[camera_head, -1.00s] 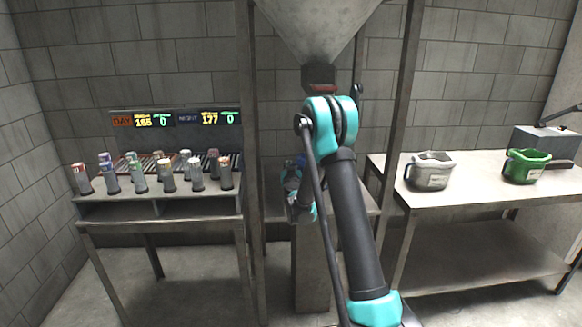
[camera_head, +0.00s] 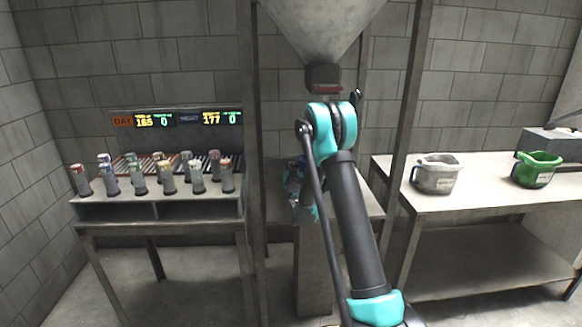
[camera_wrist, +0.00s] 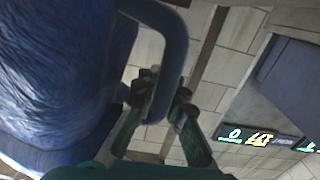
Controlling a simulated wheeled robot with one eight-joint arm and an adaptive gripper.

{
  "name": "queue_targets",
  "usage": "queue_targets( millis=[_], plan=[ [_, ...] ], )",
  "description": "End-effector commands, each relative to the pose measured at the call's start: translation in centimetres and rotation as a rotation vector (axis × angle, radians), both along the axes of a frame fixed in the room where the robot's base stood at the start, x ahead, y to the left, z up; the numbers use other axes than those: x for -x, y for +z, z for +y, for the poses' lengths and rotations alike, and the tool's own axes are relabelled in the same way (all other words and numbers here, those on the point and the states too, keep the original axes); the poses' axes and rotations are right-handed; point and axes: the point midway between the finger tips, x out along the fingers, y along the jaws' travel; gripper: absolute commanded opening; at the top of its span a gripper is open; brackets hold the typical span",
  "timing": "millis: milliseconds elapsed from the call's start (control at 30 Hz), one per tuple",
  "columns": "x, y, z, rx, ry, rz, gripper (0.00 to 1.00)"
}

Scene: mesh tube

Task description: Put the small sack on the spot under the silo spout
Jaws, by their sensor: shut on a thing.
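The small sack (camera_wrist: 60,70) shows in the wrist view as a large blue, wrinkled body with a looped blue handle (camera_wrist: 178,45). My gripper (camera_wrist: 165,95) is shut on the handle's lower part, with its dark green fingers on either side. In the head view a bit of blue (camera_head: 301,163) shows beside my gripper (camera_head: 297,195), mostly hidden behind my arm. The silo spout (camera_head: 323,76) hangs above and behind my arm. A grey stand (camera_head: 372,203) is below it; the spot on its top is largely hidden.
Silo posts (camera_head: 252,150) stand on both sides of the stand. The left table (camera_head: 160,212) holds several small cylinders. The right table (camera_head: 500,190) holds a grey jug (camera_head: 436,176) and a green jug (camera_head: 536,170). A lit display (camera_head: 178,119) is at the back wall.

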Motion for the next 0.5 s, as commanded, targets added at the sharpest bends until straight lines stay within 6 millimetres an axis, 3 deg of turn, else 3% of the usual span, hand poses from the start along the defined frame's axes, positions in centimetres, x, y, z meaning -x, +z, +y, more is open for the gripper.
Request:
queue_targets(
  millis=[233, 267, 300, 467, 500],
  plan=[
    [-0.02, -0.05, -0.03, 0.0, 0.0, 0.0, 0.0],
    [-0.02, -0.05, -0.03, 0.0, 0.0, 0.0, 0.11],
    [-0.02, -0.05, -0.03, 0.0, 0.0, 0.0, 0.16],
    [-0.01, -0.05, -0.03, 0.0, 0.0, 0.0, 0.36],
    [-0.01, -0.05, -0.03, 0.0, 0.0, 0.0, 0.36]
  ],
)
